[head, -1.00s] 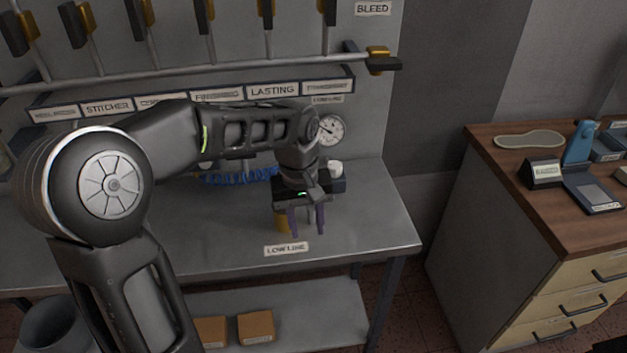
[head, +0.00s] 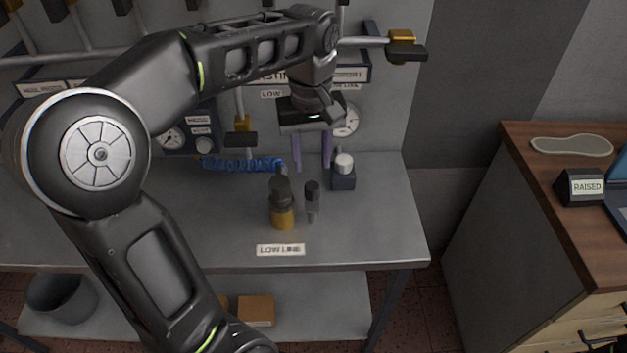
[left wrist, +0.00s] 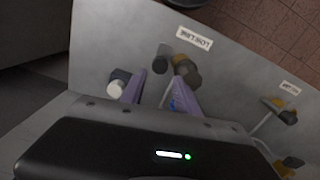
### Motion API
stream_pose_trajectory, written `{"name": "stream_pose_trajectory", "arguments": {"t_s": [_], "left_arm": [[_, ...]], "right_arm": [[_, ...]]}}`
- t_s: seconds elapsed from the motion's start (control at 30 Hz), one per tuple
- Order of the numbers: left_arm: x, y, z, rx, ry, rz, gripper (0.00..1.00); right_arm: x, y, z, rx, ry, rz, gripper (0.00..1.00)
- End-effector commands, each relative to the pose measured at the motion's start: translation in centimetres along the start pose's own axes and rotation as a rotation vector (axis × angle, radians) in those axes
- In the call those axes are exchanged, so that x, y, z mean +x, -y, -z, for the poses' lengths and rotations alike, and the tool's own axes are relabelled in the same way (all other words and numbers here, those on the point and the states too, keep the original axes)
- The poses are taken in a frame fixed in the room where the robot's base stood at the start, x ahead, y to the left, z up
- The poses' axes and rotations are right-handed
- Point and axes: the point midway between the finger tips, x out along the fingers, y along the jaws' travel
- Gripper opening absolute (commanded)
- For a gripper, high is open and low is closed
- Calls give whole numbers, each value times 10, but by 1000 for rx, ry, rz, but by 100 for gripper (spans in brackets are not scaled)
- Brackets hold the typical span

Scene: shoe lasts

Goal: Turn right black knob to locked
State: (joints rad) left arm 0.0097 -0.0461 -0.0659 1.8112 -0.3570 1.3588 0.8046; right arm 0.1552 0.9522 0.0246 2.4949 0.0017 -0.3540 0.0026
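On the grey bench (head: 385,225) stand a black-topped piece with a yellow base (head: 282,203) and, just right of it, a slimmer black-topped piece (head: 312,200). Both also show in the left wrist view, the yellow one (left wrist: 186,70) and the slim one (left wrist: 163,58). I cannot tell which black part is the named knob. A black handle on a yellow fitting (head: 404,48) ends the upper pipe at right; another (head: 241,135) hangs lower. My left gripper (head: 312,160) is open and empty, pointing down above and behind the bench pieces. My right gripper is not in view.
A dark block with a white knob (head: 343,172) stands right of the slim piece. A round gauge (head: 347,120) is on the back panel. A blue coiled hose (head: 235,163) lies at the back. A "LOW LINE" label (head: 280,250) marks the front. The bench's right front is clear.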

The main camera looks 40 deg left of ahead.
Motion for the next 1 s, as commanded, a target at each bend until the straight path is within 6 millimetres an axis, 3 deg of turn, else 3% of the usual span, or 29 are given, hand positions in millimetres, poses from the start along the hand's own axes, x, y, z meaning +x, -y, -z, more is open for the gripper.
{"name": "stream_pose_trajectory", "arguments": {"t_s": [0.6, 0.9, 1.0], "left_arm": [[74, 1, 0, 0, 2, 2, 38], [77, 0, 0, 0, 1, 0, 38], [77, 0, 0, 0, 1, 0, 31]], "right_arm": [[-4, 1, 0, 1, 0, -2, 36], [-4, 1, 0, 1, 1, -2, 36], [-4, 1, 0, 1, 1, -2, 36]]}}
